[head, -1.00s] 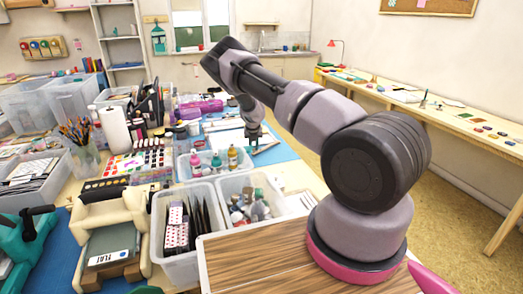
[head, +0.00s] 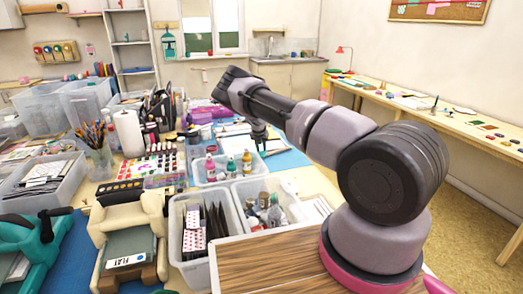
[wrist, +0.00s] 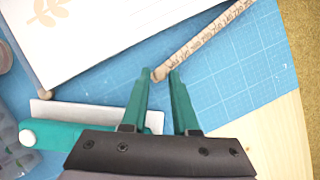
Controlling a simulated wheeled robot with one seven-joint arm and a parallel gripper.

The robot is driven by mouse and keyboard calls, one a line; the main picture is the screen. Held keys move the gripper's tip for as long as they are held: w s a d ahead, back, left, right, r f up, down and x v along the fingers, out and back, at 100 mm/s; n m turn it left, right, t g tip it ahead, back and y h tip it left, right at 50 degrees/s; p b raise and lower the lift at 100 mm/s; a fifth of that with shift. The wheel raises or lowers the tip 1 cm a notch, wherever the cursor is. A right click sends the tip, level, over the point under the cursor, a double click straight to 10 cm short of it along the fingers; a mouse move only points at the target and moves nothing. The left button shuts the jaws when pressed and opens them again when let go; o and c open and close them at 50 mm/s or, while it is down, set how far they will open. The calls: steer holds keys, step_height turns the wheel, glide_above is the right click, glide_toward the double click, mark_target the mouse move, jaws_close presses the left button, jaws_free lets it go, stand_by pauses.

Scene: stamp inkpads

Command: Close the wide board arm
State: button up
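A flat white board (wrist: 95,35) with a tan leaf print lies on the blue mat at the upper left of the wrist view. It also shows at the back of the table in the head view (head: 232,129).
A white piece with a teal handle (wrist: 50,134) lies left of my fingers. Clear bins (head: 190,262) and a tray of bottles (head: 213,180) stand between my body and the mat. Blue mat (wrist: 240,82) is free right of the fingers.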

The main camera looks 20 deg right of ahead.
steer(key=shift+o, duration=0.9)
steer(key=v, duration=1)
steer(key=shift+r, duration=0.4)
steer(key=shift+s+a, duration=0.1)
steer(key=shift+s, duration=0.05)
